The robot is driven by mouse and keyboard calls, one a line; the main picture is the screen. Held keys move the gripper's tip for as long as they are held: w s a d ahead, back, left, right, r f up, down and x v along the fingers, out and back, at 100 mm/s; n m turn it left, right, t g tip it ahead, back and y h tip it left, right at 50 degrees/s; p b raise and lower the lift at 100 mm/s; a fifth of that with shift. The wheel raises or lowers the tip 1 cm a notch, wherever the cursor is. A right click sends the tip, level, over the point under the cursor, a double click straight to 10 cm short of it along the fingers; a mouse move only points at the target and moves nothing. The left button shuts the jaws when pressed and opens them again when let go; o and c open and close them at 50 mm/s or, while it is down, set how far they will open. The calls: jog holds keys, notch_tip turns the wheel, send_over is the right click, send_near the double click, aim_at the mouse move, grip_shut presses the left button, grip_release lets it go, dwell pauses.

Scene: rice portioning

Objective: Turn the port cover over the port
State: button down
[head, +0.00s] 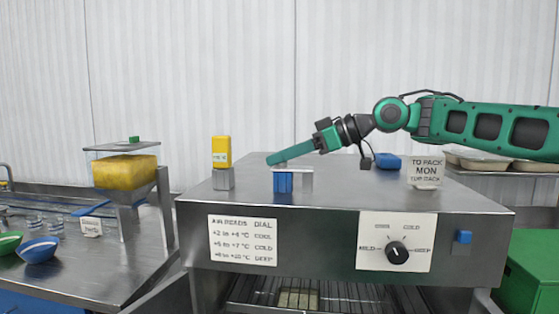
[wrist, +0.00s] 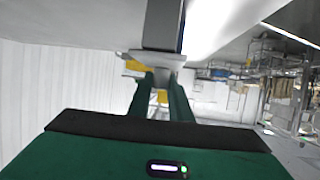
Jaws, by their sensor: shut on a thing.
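My gripper (head: 272,159) reaches from the right, low over the front part of the steel machine top. In the wrist view its two green fingers (wrist: 162,86) are shut on a small grey piece (wrist: 158,60), which I take for the port cover.
A yellow device (head: 221,149) stands in a grey holder just left of my gripper. A sign (head: 425,171) and a blue object (head: 388,161) stand to the right. A dial panel (head: 396,242) is on the machine front. A rice dispenser (head: 124,170) stands on the left counter.

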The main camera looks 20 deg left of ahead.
jog(key=c, duration=1.6)
grip_release()
jog(key=shift+d+r, duration=0.1)
jog(key=shift+d, duration=0.05)
jog(key=v, duration=1)
jog(key=shift+d+r, duration=0.1)
jog(key=shift+d, duration=0.2)
